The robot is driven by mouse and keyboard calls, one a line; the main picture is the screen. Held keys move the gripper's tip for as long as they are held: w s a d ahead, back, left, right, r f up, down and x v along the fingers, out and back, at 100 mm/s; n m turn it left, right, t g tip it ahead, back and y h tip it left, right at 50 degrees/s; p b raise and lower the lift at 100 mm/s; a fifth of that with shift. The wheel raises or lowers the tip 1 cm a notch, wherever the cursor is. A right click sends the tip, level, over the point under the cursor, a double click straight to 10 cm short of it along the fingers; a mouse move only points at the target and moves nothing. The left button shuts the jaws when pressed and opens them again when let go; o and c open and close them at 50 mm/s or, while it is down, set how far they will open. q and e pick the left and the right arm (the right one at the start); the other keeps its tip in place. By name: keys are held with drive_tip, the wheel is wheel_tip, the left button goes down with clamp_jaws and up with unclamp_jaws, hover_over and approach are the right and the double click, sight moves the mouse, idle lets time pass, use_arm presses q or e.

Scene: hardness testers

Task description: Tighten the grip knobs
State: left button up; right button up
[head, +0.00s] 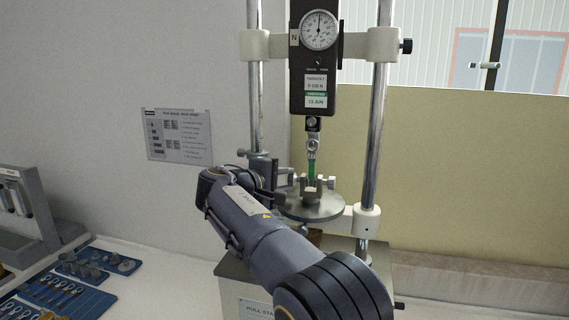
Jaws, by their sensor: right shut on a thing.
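The pull tester stands in the middle, with a round metal plate (322,207) low on its column. A small grip (312,187) sits on the plate with a green strip (311,168) upright in it. A grip knob (331,182) shows on the right side of the grip. My right gripper (284,187) comes in from the left side of the grip and is shut on the left grip knob, which its fingers mostly hide. My left gripper is not in view.
A dial force gauge (319,32) hangs above, with a hook clamp (312,142) below it. Chrome posts (376,130) flank the grip. Blue trays (65,296) with small parts lie at lower left beside a grey device (30,210). A notice (178,135) hangs on the wall.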

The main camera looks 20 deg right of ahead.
drive_tip(key=shift+d+r+n+g+y+p, duration=0.1)
drive_tip(key=shift+r+n+g+y+p, duration=0.15)
drive_tip(key=shift+g+y+p, duration=0.3)
drive_tip(key=shift+w+n+g+y, duration=0.1)
drive_tip(key=shift+n+g+y, duration=0.15)
drive_tip(key=shift+g+y, duration=0.2)
drive_tip(key=o, duration=1)
drive_tip(key=v, duration=0.8)
drive_tip(key=shift+d+r+b, duration=0.1)
drive_tip(key=shift+b, duration=0.3)
drive_tip(key=shift+w, duration=0.1)
drive_tip(key=shift+c, duration=0.5)
